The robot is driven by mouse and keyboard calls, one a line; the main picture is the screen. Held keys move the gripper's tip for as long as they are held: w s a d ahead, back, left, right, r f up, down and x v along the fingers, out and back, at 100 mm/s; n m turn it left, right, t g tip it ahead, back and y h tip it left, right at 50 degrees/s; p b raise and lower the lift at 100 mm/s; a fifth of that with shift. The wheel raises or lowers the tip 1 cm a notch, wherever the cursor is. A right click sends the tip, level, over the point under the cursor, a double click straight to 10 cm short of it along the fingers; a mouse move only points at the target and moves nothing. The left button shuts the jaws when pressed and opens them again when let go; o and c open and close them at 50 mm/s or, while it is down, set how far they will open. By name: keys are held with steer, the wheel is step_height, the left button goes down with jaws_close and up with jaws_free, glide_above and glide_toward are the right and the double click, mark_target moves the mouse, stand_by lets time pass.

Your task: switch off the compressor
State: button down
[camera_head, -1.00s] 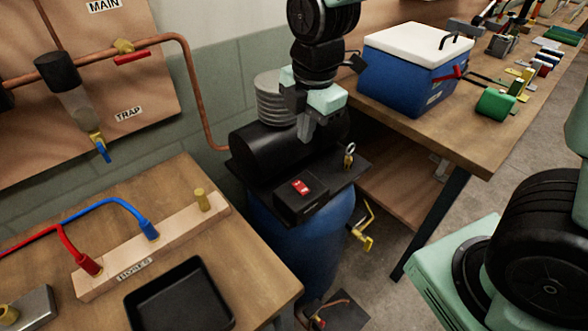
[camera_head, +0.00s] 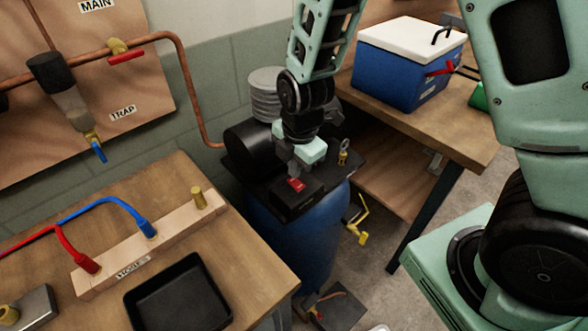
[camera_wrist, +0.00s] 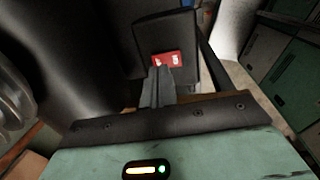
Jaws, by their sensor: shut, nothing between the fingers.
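The compressor has a blue tank (camera_head: 312,232) with a black motor housing and a black switch box (camera_head: 291,204) on top. A red rocker switch (camera_head: 297,185) with white marks sits on the box. In the wrist view the red switch (camera_wrist: 167,60) lies right at the fingertips. My gripper (camera_head: 295,174) is shut and empty and points down at the switch. The gripper also shows in the wrist view (camera_wrist: 158,72), its fingers covering the switch's lower edge. I cannot tell whether the tips touch the switch or which side of it is pressed.
A ring key or pull (camera_head: 343,150) stands on the compressor's top at the right. A yellow valve (camera_head: 358,232) hangs at the tank's right side. A workbench (camera_head: 240,262) with a black tray (camera_head: 180,296) is at left. A blue cooler (camera_head: 400,72) stands on the right bench.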

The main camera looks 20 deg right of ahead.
mark_target(298, 186)
steer(key=shift+w+f, duration=0.1)
steer(key=shift+f, duration=0.8)
steer(key=shift+w+a+f+g+p, duration=0.1)
steer(key=shift+g+p, duration=0.2)
steer(key=shift+p, duration=0.3)
steer(key=shift+f, duration=0.3)
steer(key=shift+s+f, duration=0.1)
steer(key=shift+s, duration=0.15)
steer(key=shift+s+d+g, duration=0.25)
steer(key=shift+s+g, duration=0.05)
steer(key=shift+s, duration=0.4)
